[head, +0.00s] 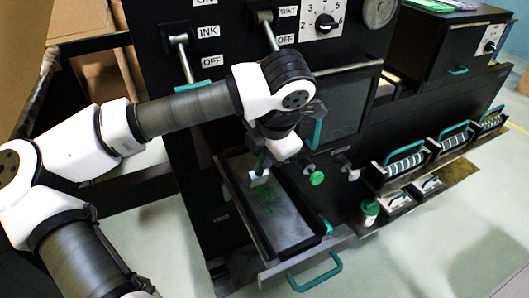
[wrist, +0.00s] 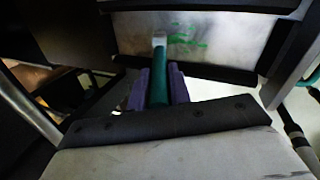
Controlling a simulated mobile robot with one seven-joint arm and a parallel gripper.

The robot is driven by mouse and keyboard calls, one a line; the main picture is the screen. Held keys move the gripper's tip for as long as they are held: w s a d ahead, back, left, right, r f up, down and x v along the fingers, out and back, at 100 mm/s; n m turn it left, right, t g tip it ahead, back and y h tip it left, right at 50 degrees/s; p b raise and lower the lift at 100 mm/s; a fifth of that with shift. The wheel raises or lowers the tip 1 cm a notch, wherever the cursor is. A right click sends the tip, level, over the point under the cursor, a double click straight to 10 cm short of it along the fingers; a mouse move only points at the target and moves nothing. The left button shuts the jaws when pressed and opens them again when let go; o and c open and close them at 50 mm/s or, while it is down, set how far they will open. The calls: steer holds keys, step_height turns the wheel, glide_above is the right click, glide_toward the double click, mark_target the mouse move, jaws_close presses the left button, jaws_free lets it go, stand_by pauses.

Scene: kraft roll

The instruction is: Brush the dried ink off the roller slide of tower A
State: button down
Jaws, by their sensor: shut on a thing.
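My gripper (wrist: 159,88) is shut on the teal handle of a brush (wrist: 158,94); its purple fingers flank the handle in the wrist view. The brush's pale head points away from the gripper. In the head view the brush (head: 259,178) hangs below my wrist, over the slide. The roller slide (head: 292,238) is a grey metal tray pulled out of the black tower (head: 190,130), with a teal handle at its front. I cannot tell whether the bristles touch the bed.
Levers labelled INK and a dial (head: 325,21) sit on the tower's face above. A green knob (head: 316,178) is right of the slide. Open trays with striped rollers (head: 405,165) stand farther right. A green-and-white container (head: 369,211) stands near them. Floor at the lower right is clear.

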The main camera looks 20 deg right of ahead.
steer(key=shift+f, duration=0.25)
steer(key=shift+s+b, duration=0.5)
steer(key=shift+b, duration=0.05)
steer(key=s+b, duration=0.4)
steer(key=s, duration=0.5)
steer(key=shift+s+d+b, duration=0.15)
steer(key=shift+s+b, duration=0.1)
steer(key=shift+b, duration=0.15)
steer(key=shift+w, duration=0.1)
